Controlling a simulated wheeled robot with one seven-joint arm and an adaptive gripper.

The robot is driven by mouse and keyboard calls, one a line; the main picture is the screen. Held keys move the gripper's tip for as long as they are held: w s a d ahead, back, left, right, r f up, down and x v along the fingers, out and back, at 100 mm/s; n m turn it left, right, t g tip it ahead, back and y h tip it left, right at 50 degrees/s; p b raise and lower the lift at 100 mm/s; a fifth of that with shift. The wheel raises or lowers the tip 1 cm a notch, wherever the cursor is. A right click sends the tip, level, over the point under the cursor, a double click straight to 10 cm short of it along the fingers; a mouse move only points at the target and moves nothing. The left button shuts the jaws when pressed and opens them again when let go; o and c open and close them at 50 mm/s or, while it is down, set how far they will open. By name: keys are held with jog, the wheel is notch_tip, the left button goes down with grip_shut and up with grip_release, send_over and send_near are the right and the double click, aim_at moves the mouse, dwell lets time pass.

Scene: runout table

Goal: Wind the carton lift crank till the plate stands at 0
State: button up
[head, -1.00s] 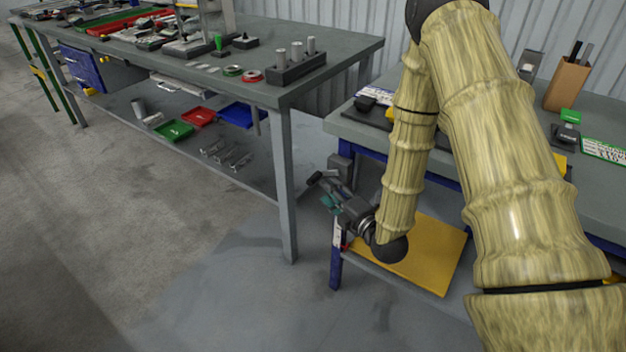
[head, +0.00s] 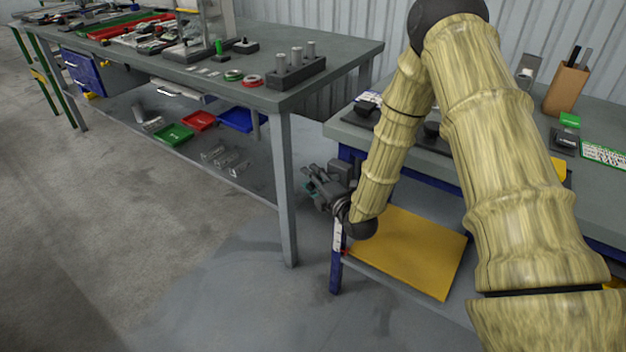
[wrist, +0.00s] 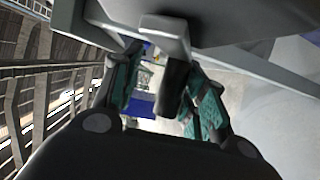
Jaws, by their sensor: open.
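The yellow lift plate (head: 412,252) lies level and low beneath the right-hand table. A white scale strip (head: 337,236) is on that table's blue leg, with a small red mark beside it; its figures are too small to read. The grey crank housing (head: 343,168) sits at the table's left end, partly behind my gripper (head: 313,180). In the wrist view the crank's dark handle (wrist: 173,88) hangs from a grey crank arm (wrist: 150,25). My gripper's teal-padded fingers (wrist: 165,92) stand open on both sides of the handle. I cannot tell whether either pad touches it.
A grey workbench (head: 330,52) stands to the left, its front leg (head: 285,190) close to my gripper. Its lower shelf holds green, red and blue trays. The right table top carries a brown holder (head: 566,86) and small devices. The floor (head: 110,240) in front is clear.

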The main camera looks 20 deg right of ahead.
grip_shut()
jog(key=shift+g+p, duration=0.3)
jog(key=shift+p, duration=0.1)
